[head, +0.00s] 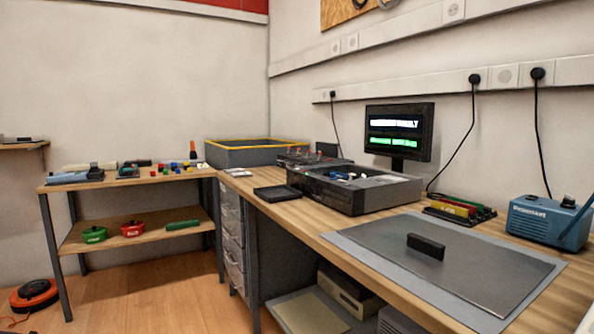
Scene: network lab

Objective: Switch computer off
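A dark grey case with an open top, seemingly the computer (345,196), stands on the wooden workbench. Blue and white parts show inside it, and its dark front faces left and toward me. Its power switch is too small to tell. A black monitor (427,133) stands behind it with a lit screen, showing a white line and a green line of text. A black cable runs from a wall socket down behind the monitor. Neither of my grippers is in view.
A dark mat (480,275) with a small black block (426,246) lies on the workbench (300,216). A blue device (545,217) stands at the right. A grey bin (253,155) stands at the back. A shelf table (130,182) is at left. Open floor lies between.

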